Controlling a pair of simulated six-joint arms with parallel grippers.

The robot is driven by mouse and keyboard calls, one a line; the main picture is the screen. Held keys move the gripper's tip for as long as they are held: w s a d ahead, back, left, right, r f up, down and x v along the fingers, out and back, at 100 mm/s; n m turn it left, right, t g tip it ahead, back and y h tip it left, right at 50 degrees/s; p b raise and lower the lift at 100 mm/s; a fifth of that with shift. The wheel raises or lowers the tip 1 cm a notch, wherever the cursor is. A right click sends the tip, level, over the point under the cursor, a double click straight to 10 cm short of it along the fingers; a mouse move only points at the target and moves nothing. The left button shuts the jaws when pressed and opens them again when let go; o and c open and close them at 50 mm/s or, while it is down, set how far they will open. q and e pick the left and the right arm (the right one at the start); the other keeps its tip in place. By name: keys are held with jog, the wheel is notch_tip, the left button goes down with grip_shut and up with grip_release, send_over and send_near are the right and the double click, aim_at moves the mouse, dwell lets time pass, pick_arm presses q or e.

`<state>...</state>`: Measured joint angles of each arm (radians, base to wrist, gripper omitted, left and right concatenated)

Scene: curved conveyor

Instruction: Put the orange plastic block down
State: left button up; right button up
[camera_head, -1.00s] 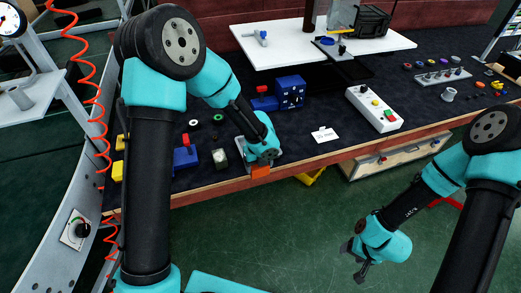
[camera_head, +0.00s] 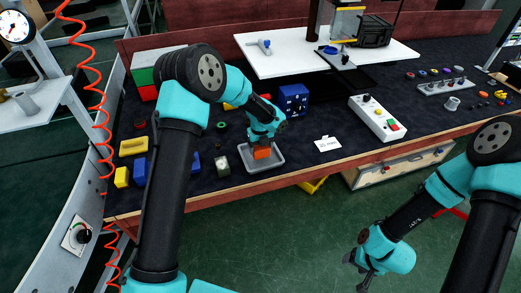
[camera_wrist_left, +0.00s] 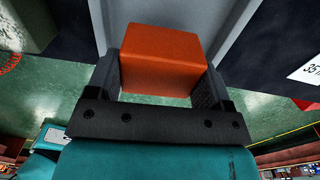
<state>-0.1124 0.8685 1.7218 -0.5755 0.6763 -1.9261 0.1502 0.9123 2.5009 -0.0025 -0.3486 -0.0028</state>
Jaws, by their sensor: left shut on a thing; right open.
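The orange plastic block (camera_head: 262,153) is held in my left gripper (camera_head: 262,145), over a grey tray (camera_head: 276,162) near the front edge of the table. In the left wrist view the block (camera_wrist_left: 160,58) sits between the two fingers of my left gripper (camera_wrist_left: 163,85), with part of the tray (camera_wrist_left: 238,22) behind it. I cannot tell whether the block touches the tray floor. My right gripper (camera_head: 357,267) is open and empty, over the green floor in front of the table.
A small block-like item (camera_head: 221,166) stands just left of the tray. A blue box (camera_head: 294,99) stands behind it. A white card (camera_head: 327,143) and a white button box (camera_head: 377,118) lie to the right. Yellow and blue blocks (camera_head: 134,146) are at the left.

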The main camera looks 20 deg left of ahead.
aim_at(260, 149)
pick_arm(q)
jog(key=shift+w+a, duration=0.15)
jog(key=shift+w, duration=0.45)
jog(key=shift+w, duration=0.1)
jog(key=shift+w+a+f, duration=0.1)
jog(key=shift+w, duration=0.15)
jog(key=shift+f, duration=1.7)
jog(key=shift+f, duration=0.15)
jog(key=o, duration=1)
notch_tip(260, 149, up, 12)
jog(key=shift+r, duration=0.15)
jog(key=shift+s, duration=0.1)
